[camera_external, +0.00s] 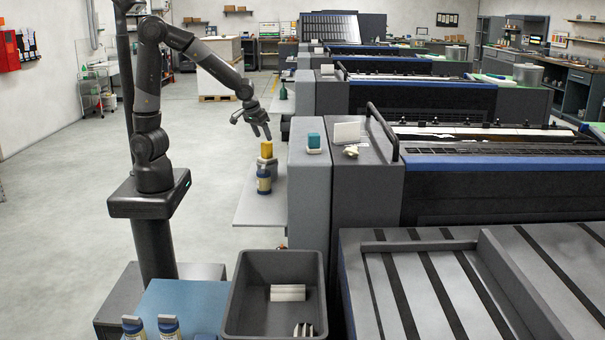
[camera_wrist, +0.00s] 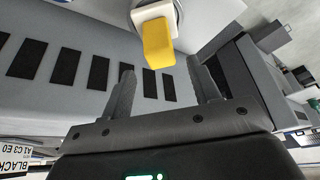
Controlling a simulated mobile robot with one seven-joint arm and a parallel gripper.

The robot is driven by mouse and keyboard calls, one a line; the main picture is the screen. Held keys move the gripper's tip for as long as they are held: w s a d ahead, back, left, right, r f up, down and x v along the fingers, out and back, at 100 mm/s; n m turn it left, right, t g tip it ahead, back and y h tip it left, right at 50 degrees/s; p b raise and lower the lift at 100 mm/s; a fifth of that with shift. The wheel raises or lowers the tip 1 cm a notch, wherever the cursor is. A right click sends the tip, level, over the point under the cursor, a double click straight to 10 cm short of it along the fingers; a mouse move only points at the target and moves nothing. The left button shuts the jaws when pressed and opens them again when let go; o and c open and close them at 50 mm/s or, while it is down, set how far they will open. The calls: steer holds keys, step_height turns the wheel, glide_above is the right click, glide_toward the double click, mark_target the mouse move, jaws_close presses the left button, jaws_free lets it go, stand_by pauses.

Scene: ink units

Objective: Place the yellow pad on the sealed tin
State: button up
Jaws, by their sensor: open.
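The yellow pad (camera_external: 266,149) is a small upright block above a side shelf of the nearest press. In the wrist view the yellow pad (camera_wrist: 158,45) stands on a white round piece (camera_wrist: 178,22). My gripper (camera_external: 262,137) is open and empty, just above the pad, fingers pointing down. In the wrist view the pad is ahead of and between the two fingertips (camera_wrist: 160,66), with no visible contact. A tin (camera_external: 264,183) with a dark blue and pale label stands in front of the pad on the shelf. Whether it is sealed is too small to tell.
The shelf (camera_external: 255,208) has bare room at its front. A teal block (camera_external: 313,140) sits on the press top at right. A dark bin (camera_external: 238,300) and two blue-and-white containers (camera_external: 168,329) are at the bottom. The press wall (camera_external: 308,185) borders the shelf.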

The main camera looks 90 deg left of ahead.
steer(key=s+d+r+m+t+h, duration=0.1)
steer(key=s+d+r+m, duration=0.3)
steer(key=s+d+r, duration=0.2)
steer(key=s+d+r+m+t+h, duration=0.1)
steer(key=s+d+r+m, duration=0.4)
steer(key=s+d, duration=0.5)
step_height(320, 180, up, 2)
steer(key=shift+s+d+r+h, duration=0.1)
steer(key=shift+s+d+h, duration=0.1)
steer(key=shift+s+h, duration=0.55)
